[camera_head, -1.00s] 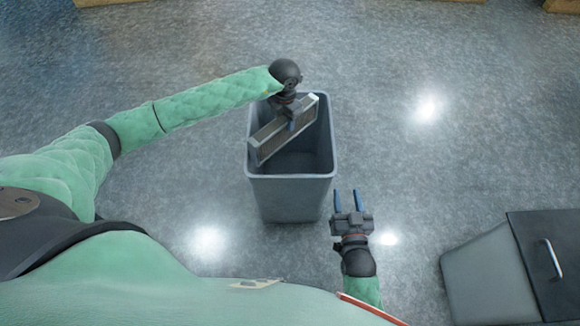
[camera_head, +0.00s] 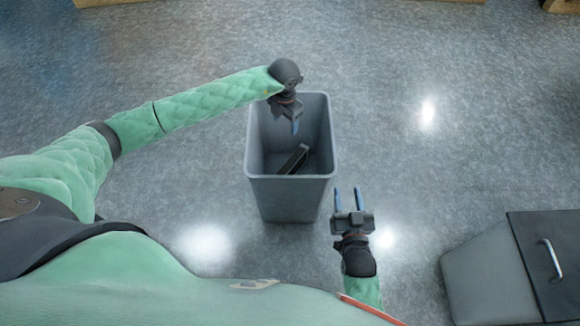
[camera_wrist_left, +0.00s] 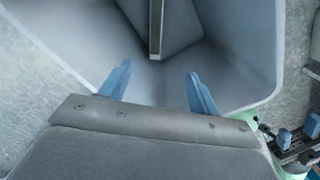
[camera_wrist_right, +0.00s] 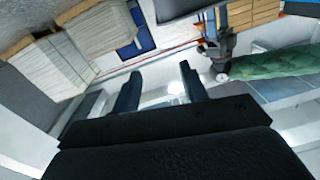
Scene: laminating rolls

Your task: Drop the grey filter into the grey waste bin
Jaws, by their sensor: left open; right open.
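The grey waste bin (camera_head: 290,200) stands on the floor in front of me, and its rim also shows in the left wrist view (camera_wrist_left: 262,103). The grey filter (camera_head: 294,159) is inside the bin, tilted, low down; its edge shows in the left wrist view (camera_wrist_left: 156,28) between and beyond the fingers. My left gripper (camera_head: 295,124) is open and empty at the bin's mouth, above the filter and apart from it. My right gripper (camera_head: 350,197) is open and empty, in front of the bin's right side.
A grey box with a dark lid and a silver handle (camera_head: 553,258) stands at the lower right. The floor (camera_head: 420,180) between it and the bin is clear. In the right wrist view, stacks of pale filters (camera_wrist_right: 45,65) show at the left.

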